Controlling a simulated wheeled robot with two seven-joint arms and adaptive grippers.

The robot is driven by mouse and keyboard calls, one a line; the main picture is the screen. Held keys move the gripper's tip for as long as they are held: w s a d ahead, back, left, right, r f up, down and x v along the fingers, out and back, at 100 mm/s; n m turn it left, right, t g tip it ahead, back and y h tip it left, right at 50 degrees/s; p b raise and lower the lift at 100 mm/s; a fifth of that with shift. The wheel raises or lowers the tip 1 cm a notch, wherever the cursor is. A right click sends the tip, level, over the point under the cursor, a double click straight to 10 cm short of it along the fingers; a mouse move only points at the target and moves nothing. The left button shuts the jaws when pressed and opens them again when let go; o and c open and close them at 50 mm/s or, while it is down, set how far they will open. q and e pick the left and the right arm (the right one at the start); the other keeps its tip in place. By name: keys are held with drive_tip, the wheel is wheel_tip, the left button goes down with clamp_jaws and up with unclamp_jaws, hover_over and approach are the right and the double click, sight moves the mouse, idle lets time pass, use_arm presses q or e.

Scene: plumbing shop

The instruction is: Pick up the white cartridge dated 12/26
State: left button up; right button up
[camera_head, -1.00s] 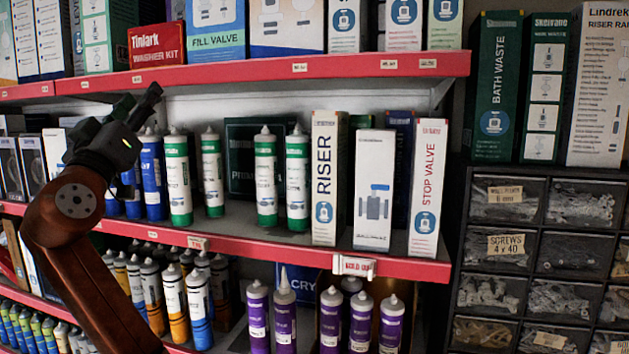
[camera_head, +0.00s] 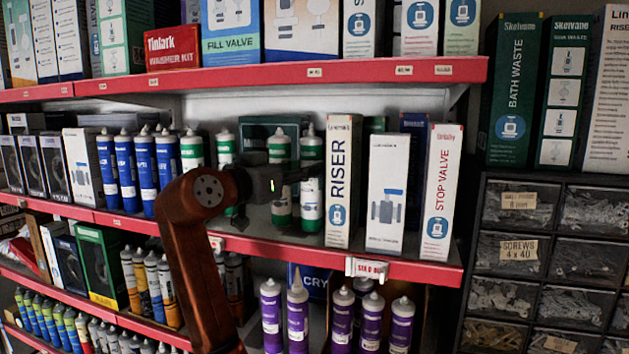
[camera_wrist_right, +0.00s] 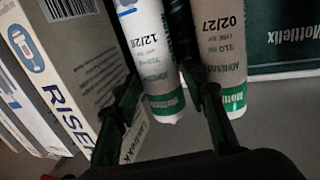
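A white cartridge with a green base band (camera_wrist_right: 155,60) shows in the wrist view; its date reads 12/2 and a last digit like 6 or 8. In the head view it seems to be the green-banded cartridge (camera_head: 312,200) beside the RISER box. A similar cartridge dated 02/27 (camera_wrist_right: 217,50) stands next to it. My right gripper (camera_wrist_right: 165,108) is open, its fingers apart, with the 12/2 cartridge between them in the wrist view; contact is not visible. In the head view, my right gripper (camera_head: 297,175) reaches in front of the cartridges and partly hides them. My left gripper is not in view.
The RISER box (camera_head: 341,190) stands close to the right of the cartridges. Blue cartridges (camera_head: 146,172) stand to the left. A dark green box (camera_wrist_right: 275,35) is behind. The red-edged shelf (camera_head: 300,254) runs below, another above.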

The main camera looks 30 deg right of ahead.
drive_tip(key=p+x, duration=0.2)
drive_tip(key=x, duration=0.1)
drive_tip(key=shift+r, duration=0.3)
drive_tip(key=shift+w+d+f, duration=0.25)
drive_tip(key=shift+d, duration=0.15)
drive_tip(key=shift+s+a+r, duration=0.1)
drive_tip(key=shift+a, duration=0.1)
drive_tip(key=c, duration=0.3)
drive_tip(key=shift+d, duration=0.1)
drive_tip(key=c, duration=0.7)
clamp_jaws()
